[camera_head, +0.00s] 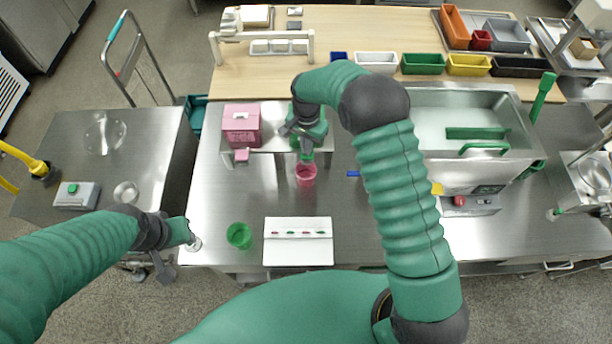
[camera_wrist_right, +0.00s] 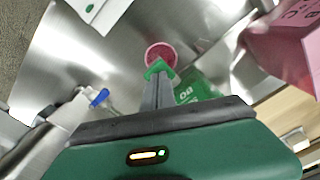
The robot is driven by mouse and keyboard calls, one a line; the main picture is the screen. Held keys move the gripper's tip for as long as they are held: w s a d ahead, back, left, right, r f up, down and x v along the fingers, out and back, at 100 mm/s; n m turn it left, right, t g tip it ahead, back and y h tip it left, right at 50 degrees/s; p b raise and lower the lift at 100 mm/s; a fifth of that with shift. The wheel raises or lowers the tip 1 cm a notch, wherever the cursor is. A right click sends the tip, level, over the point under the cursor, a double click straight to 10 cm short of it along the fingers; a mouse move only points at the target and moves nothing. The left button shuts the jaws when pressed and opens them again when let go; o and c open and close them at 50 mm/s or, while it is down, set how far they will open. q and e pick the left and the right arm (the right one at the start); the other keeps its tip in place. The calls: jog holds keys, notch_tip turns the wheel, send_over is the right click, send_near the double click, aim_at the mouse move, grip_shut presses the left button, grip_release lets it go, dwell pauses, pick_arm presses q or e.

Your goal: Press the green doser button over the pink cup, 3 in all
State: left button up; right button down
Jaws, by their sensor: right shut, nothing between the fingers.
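The pink cup (camera_head: 306,176) stands on the steel table below the dosers' shelf. It also shows in the right wrist view (camera_wrist_right: 160,50), just beyond the fingertips. The green doser (camera_wrist_right: 200,88) is mostly hidden behind my right wrist in the head view. A small green part (camera_wrist_right: 158,68), perhaps its button or spout, shows at my fingertips above the cup. My right gripper (camera_head: 306,145) is shut and empty, over the pink cup; contact with the button cannot be told. My left gripper (camera_head: 193,240) is at the table's left front edge; its fingers are unclear.
A pink doser (camera_head: 241,125) stands left of the green one. A green cup (camera_head: 239,235) and a white card (camera_head: 298,241) with coloured marks are at the table front. A steel basin (camera_head: 462,175) is at right. A side table (camera_head: 110,160) stands left.

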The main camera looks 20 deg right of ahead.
jog(key=shift+s+f+b, duration=0.1)
jog(key=shift+f+b, duration=0.45)
jog(key=shift+f, duration=0.45)
jog(key=shift+r, duration=0.1)
jog(key=shift+r+p, duration=1.05)
jog(key=shift+r, duration=0.35)
jog(key=shift+f, duration=0.2)
